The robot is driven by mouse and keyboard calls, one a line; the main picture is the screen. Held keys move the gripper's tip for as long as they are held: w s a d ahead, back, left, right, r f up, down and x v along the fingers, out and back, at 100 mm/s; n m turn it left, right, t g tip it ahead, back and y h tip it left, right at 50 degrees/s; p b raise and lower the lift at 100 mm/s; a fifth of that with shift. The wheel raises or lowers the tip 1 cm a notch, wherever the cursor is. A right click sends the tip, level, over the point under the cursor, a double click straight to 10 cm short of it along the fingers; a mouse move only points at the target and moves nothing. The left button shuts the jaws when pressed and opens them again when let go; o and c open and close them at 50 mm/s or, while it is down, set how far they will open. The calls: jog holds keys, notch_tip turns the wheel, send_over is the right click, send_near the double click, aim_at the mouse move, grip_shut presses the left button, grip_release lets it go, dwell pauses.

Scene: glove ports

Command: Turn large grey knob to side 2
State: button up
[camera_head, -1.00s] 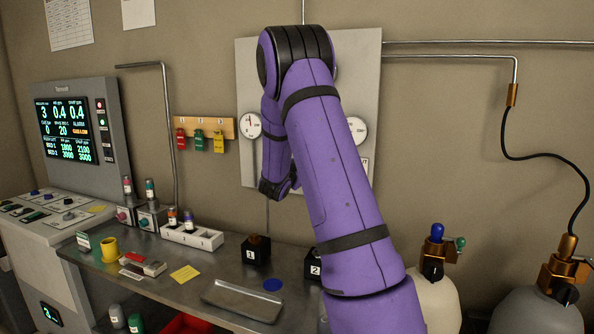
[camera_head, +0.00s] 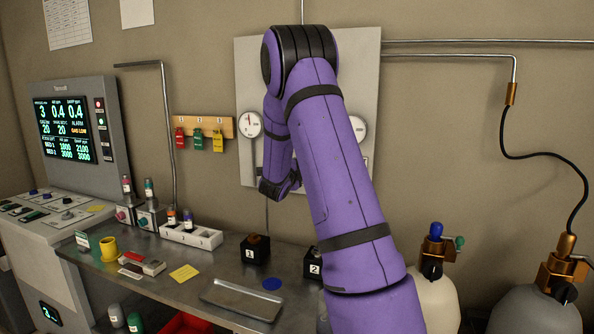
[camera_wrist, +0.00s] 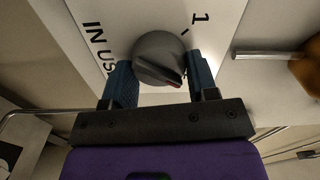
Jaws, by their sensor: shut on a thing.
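The large grey knob (camera_wrist: 158,58) shows in the wrist view on a white panel (camera_wrist: 110,15). It has a dark pointer edge with a red mark at its lower right. The panel carries the print "IN USE" at left and "1" at upper right, with a short tick beside the knob; no "2" is visible. My gripper (camera_wrist: 160,80) has one blue-grey finger on each side of the knob and is shut on it. In the head view, the grey wall panel (camera_head: 365,75) stands behind my purple arm, which hides the knob and my fingers.
Gauges (camera_head: 249,124) flank my arm on the panel. Below is a metal bench with black blocks marked 1 (camera_head: 256,249) and 2 (camera_head: 313,263), a tray (camera_head: 241,299) and a yellow cup (camera_head: 109,249). Gas cylinders (camera_head: 437,300) stand at right. A pipe with brown fitting (camera_wrist: 265,55) lies right of the panel.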

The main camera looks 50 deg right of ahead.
jog(key=shift+f+m, duration=0.1)
jog(key=shift+m, duration=0.7)
jog(key=o, duration=0.9)
jog(key=shift+a, duration=0.1)
jog(key=v, duration=1)
jog(key=shift+s+a, duration=0.2)
jog(key=shift+a, duration=0.05)
